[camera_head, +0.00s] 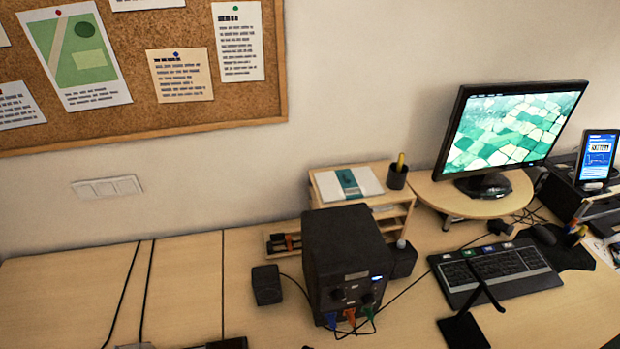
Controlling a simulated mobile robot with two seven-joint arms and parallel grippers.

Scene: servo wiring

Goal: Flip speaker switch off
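A large black box (345,255), which looks like a speaker unit or subwoofer, stands on the desk. Its front has knobs (338,294) and a small lit blue-white mark. Blue, orange and green plugs (349,315) sit at its lower front. I cannot tell which part is its switch or how it is set. A small black box (267,284), perhaps a satellite speaker, is to its left. Another small dark box (402,260) is at its right. Neither of my grippers shows in the head view.
A wooden shelf organizer (320,190) stands behind the black box. A monitor (510,130), keyboard (497,273) and black stand (465,330) are to the right. Loose cables run across the desk (185,275), whose left part is mostly clear. A white switch plate (107,187) is on the wall.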

